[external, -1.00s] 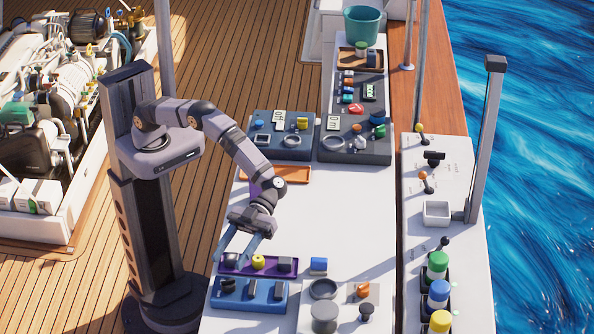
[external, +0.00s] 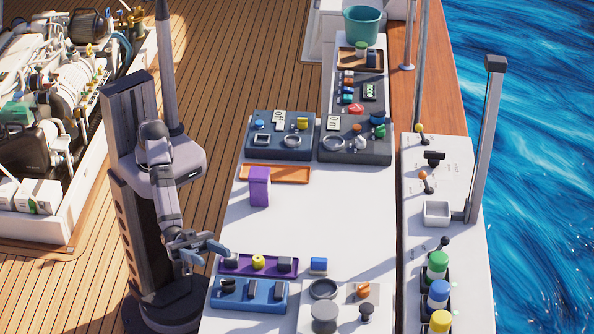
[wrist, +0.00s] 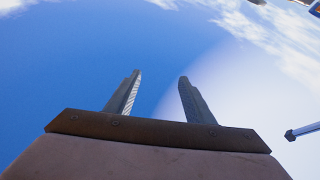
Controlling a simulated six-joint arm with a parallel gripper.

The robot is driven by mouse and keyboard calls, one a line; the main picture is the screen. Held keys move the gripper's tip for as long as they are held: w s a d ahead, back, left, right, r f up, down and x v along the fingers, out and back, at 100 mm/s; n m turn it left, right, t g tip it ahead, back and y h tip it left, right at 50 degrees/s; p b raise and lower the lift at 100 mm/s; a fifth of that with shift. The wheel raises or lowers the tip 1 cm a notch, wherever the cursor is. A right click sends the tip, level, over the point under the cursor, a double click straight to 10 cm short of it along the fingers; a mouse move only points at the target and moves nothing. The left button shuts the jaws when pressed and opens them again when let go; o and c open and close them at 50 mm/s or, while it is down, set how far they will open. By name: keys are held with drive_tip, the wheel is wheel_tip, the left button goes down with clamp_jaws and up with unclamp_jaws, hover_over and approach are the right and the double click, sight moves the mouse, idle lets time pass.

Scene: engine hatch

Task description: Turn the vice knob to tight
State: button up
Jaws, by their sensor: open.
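I cannot tell which knob is the vice knob, as no label is readable. Candidates at the front of the bench are an orange knob (external: 363,290) on a beige plate, a black knob (external: 367,312) and a large grey round knob (external: 324,317). My gripper (external: 211,256) is open and empty, left of the purple tray and above the bench's left edge. It is well to the left of those knobs. In the wrist view, the two fingers (wrist: 160,78) stand apart with only sky between them.
A purple tray (external: 271,266) and a blue block panel (external: 248,305) lie close to my gripper. A purple box (external: 259,188) stands farther back. Dark control panels (external: 280,154) line the back. The white bench middle (external: 325,220) is clear.

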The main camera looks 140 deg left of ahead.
sight(228, 283)
drive_tip(key=s+a+f+n+g+y+b, duration=0.1)
drive_tip(key=s+f+n+g+y+b, duration=0.2)
drive_tip(key=f, duration=0.5)
drive_tip(key=s+a+f+n+g+y, duration=0.1)
drive_tip(key=s+a+f+g+y, duration=0.1)
drive_tip(key=s+f+g+y, duration=0.4)
drive_tip(key=shift+w+a+f+t+h+p, duration=0.15)
drive_tip(key=shift+w+a+t, duration=0.25)
drive_tip(key=shift+w, duration=0.9)
drive_tip(key=shift+w+a+f+t+h+p, duration=0.1)
drive_tip(key=shift+w+a+f+t+p, duration=0.2)
drive_tip(key=shift+w, duration=1)
drive_tip(key=shift+w+a+f+t+h+p, duration=0.15)
drive_tip(key=shift+w+a+t, duration=0.3)
drive_tip(key=shift+w, duration=0.85)
drive_tip(key=shift+c, duration=0.5)
drive_tip(key=c, duration=0.9)
